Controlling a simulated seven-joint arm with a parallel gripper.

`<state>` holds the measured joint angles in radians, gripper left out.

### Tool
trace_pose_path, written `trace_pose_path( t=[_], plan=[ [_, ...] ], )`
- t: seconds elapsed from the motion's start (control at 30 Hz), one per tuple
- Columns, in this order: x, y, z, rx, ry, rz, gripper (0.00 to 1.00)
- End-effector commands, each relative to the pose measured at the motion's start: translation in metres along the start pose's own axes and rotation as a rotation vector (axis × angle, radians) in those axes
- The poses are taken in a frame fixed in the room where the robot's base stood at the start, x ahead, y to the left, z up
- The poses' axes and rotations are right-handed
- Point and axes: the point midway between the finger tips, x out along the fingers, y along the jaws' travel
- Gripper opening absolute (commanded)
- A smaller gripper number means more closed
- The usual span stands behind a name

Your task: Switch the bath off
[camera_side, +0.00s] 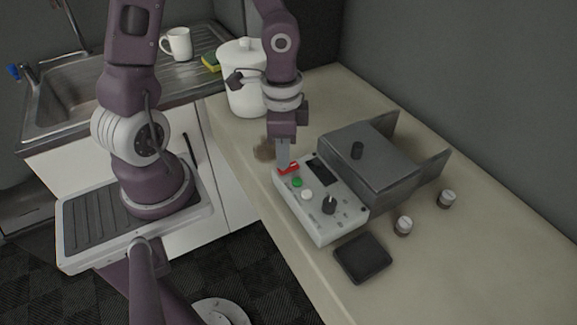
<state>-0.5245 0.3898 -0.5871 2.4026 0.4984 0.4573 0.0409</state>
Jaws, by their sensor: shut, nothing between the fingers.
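The bath's control box (321,222) lies on the counter, light grey. On its top are a red switch (288,169) at the far left end, a green button (297,182), a white button (307,195), a black knob (329,205) and a dark display (321,170). A dark grey lidded box (368,160) with a black lid knob, seemingly the bath, stands beside it. My gripper (284,166) is shut and points down at the red switch, its tips at or just above it. I cannot tell whether they touch. The fingers partly hide the switch.
A white lidded pot (243,88) stands behind my gripper. Two small jars (403,226) and a black square tray (362,257) lie to the right and front. A sink (80,85), a white mug (178,44) and a sponge (211,62) are at the back left. The counter's front right is clear.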

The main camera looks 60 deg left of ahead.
Motion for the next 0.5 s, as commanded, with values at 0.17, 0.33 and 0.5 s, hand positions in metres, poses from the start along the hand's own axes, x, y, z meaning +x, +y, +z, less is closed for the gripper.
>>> trace_pose_path(
  t=[0.17, 0.33, 0.5],
  plan=[
    [-0.019, -0.001, 0.000, -0.003, 0.003, -0.003, 0.00],
    [-0.037, -0.001, 0.000, -0.002, 0.002, -0.002, 0.00],
    [-0.053, -0.001, 0.000, -0.003, 0.001, -0.003, 0.00]
  ],
)
